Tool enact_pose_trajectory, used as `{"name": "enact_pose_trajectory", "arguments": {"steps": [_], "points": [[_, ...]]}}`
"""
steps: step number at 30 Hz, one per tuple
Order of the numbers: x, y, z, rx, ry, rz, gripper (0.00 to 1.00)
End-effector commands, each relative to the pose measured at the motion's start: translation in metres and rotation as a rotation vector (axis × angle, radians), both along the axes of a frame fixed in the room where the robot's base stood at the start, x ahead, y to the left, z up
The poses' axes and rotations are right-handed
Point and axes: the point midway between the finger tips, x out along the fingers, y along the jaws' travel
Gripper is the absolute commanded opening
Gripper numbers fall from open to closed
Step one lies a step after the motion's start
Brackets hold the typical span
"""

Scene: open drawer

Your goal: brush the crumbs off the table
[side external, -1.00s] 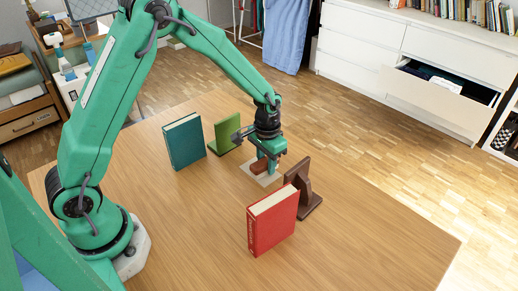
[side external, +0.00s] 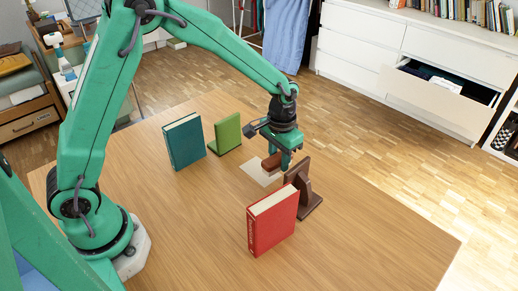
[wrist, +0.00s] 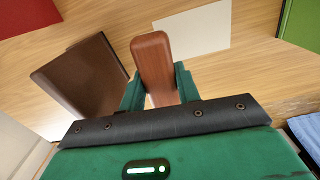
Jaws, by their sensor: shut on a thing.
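My gripper (side external: 286,160) is shut on a brown wooden piece, seemingly the brush (side external: 271,161), just above the table (side external: 190,215). In the wrist view the brush (wrist: 153,62) is a long, rounded wooden block between the green fingers (wrist: 158,88), pointing away from the palm. I cannot see any bristles. A pale flat sheet (side external: 258,174) lies on the table below and left of the gripper; it also shows in the wrist view (wrist: 195,28). I cannot make out any crumbs.
A dark brown bookend (side external: 304,187) stands close to the right of the gripper, with a red book (side external: 272,222) in front. A teal book (side external: 183,141) and a green bookend (side external: 227,133) stand to the left. The front of the table is clear.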

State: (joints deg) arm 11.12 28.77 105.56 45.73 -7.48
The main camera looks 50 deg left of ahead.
Motion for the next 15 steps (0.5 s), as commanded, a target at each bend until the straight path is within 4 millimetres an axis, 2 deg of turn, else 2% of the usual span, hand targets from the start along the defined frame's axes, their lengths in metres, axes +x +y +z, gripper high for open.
{"name": "enact_pose_trajectory", "arguments": {"steps": [9, 15], "points": [[0.001, 0.0, 0.028, 0.0, -0.003, 0.0, 0.11], [0.0, 0.0, 0.033, 0.0, -0.002, 0.0, 0.11]]}}
